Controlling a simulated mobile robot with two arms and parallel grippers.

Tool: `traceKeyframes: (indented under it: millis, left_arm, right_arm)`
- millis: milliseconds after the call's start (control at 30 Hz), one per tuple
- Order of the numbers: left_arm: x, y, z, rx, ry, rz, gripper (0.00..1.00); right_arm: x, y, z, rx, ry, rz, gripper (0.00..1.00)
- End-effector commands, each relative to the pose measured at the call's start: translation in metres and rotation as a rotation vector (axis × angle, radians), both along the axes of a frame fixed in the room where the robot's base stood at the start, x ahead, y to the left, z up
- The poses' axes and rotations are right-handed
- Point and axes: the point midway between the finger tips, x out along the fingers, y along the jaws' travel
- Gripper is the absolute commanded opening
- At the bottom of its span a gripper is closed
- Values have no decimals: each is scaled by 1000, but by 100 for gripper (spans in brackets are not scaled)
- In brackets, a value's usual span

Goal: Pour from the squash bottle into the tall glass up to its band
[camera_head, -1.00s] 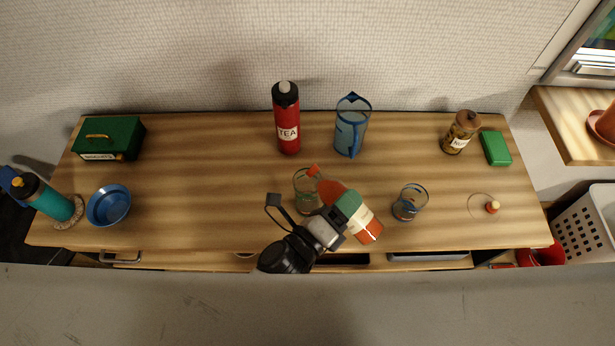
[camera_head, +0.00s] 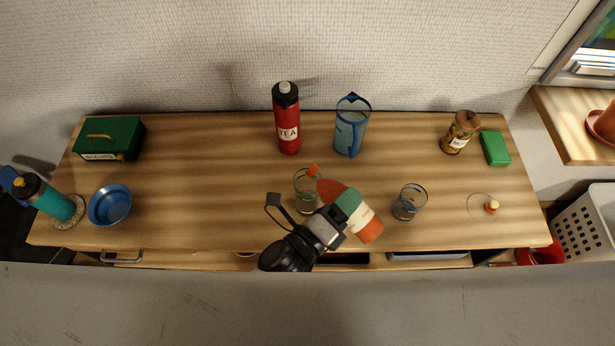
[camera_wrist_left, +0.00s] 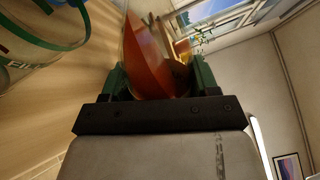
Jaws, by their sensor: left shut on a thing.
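The squash bottle (camera_head: 367,222) is orange with a pale label and is tilted, its orange-capped neck up and to the left at the tall glass's rim. My left gripper (camera_head: 342,208) is shut around the bottle's middle. In the left wrist view the bottle (camera_wrist_left: 147,60) lies between the left gripper's fingers (camera_wrist_left: 155,80). The tall glass (camera_head: 305,198) stands on the counter, partly hidden by the bottle and gripper. In the left wrist view part of a clear glass with a green band (camera_wrist_left: 38,40) shows at upper left. The liquid level cannot be told. My right gripper is not in view.
A short glass (camera_head: 409,202) stands right of the bottle. A red tea flask (camera_head: 287,120) and a blue jug (camera_head: 351,126) stand behind. A blue bowl (camera_head: 110,206) and green box (camera_head: 110,139) are at left. The counter (camera_head: 205,185) between bowl and tall glass is clear.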

Motion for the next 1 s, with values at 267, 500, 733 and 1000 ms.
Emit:
traceKeyframes:
  millis: [267,500,733,1000]
  left_arm:
    - [0,-1,3,-16,10,0,23]
    - [0,-1,3,-26,19,-1,23]
    - [0,-1,3,-36,29,0,23]
    - [0,-1,3,-48,39,0,23]
  right_arm:
    - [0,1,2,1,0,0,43]
    - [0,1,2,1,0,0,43]
    - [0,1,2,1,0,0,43]
    - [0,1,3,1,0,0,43]
